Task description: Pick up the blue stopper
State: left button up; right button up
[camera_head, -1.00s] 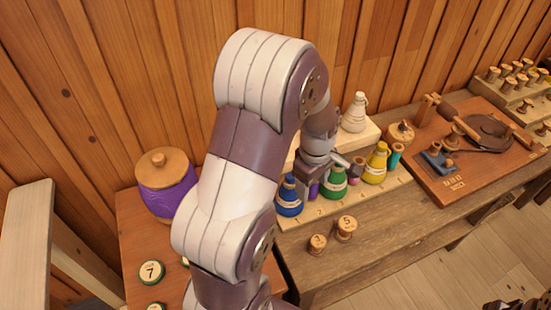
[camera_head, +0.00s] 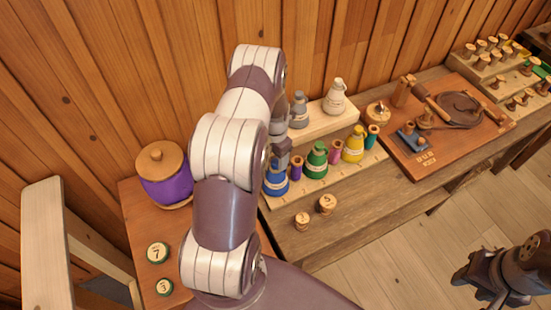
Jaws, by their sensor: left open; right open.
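A blue cone-shaped bottle (camera_head: 276,181) stands upright at the left end of the front row on the pale numbered rack (camera_head: 322,181). Its top is partly hidden, so I cannot make out a separate blue stopper. My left gripper (camera_head: 281,158) is open, just above and behind the blue bottle's top, mostly hidden by my own arm. I cannot tell whether it touches the bottle. My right gripper (camera_head: 478,287) is open and empty at the lower right, over the floor and far from the rack.
A purple spool (camera_head: 296,168), green bottle (camera_head: 316,160), pink spool (camera_head: 335,152), yellow bottle (camera_head: 353,145) and teal spool (camera_head: 371,137) share the row. Grey (camera_head: 299,110) and cream (camera_head: 335,97) bottles stand on the raised step behind. Two wooden spools (camera_head: 326,204) stand in front. A purple jar (camera_head: 166,178) is left.

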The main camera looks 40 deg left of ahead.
pick_arm(q)
jog(key=shift+w+f, duration=0.1)
jog(key=shift+f, duration=0.75)
jog(key=shift+r, duration=0.1)
jog(key=c, duration=1.1)
jog(key=shift+r, duration=0.1)
